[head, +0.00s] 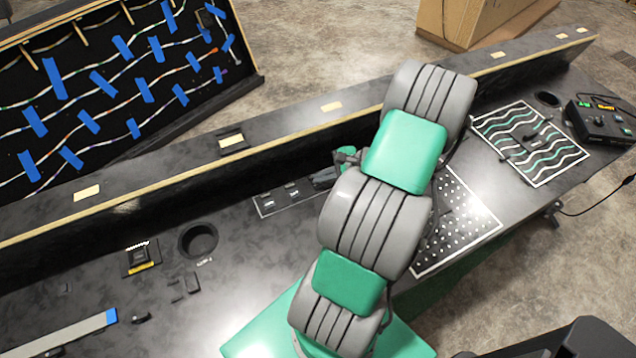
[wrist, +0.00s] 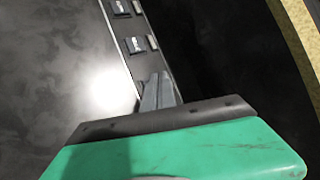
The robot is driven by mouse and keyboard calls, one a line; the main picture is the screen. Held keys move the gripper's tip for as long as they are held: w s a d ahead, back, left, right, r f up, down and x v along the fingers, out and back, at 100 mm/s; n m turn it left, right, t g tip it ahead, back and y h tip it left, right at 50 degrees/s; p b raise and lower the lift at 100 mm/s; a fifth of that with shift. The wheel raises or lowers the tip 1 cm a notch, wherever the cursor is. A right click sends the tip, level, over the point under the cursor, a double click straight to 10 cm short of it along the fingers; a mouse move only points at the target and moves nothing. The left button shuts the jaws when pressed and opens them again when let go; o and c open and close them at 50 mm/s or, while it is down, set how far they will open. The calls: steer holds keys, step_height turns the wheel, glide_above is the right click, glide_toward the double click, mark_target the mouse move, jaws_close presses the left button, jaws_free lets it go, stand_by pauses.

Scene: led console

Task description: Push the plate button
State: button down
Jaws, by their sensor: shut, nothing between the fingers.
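A narrow dark panel strip (head: 290,196) with a pale outline lies on the console top, near the foot of the raised back ledge. It carries small black square buttons with white labels too small to read, so I cannot tell which one is the plate button. In the wrist view I see a near button (wrist: 137,45) and a farther button (wrist: 120,8). My gripper (wrist: 160,82) is shut and empty, its grey fingertips over the near end of the strip, just short of the near button. In the head view my gripper (head: 324,178) is partly hidden by my arm.
The raised ledge (head: 300,125) runs along the console behind the strip. A round cup hole (head: 198,240) and a small black-and-yellow device (head: 140,258) are to the left. A dotted panel (head: 462,225) is to the right, partly behind my arm. Bare console surrounds the strip's front.

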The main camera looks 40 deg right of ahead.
mark_target(321, 184)
steer(key=shift+f, duration=0.4)
steer(key=shift+r+p, duration=0.4)
steer(key=shift+r, duration=0.05)
stand_by(0.3)
step_height(321, 184, up, 6)
steer(key=p, duration=0.5)
steer(key=shift+r, duration=0.1)
